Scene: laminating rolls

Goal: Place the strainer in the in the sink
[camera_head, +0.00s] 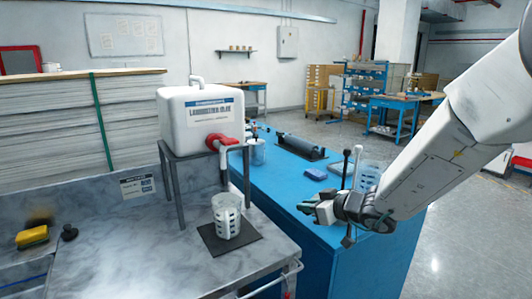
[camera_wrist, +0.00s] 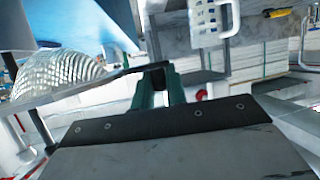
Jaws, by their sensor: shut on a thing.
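My gripper (camera_head: 322,205) is out at the right, over the near side of the blue bench in the head view. In the wrist view its teal fingers (camera_wrist: 160,82) are shut on a dark handle. The handle runs left to a silvery mesh dome, which looks like the strainer (camera_wrist: 62,75), held off any surface. In the head view I cannot clearly make out the strainer at the gripper. The sink (camera_head: 22,275) appears to be the basin at the lower left of the grey counter, cut off by the picture edge. My gripper is well to its right.
On the grey counter (camera_head: 150,262), a slotted cup (camera_head: 226,215) stands on a dark mat. A white tank (camera_head: 200,115) with a red tap stands on a metal frame. The blue bench (camera_head: 290,195) holds a dark roll (camera_head: 302,146) and a beaker.

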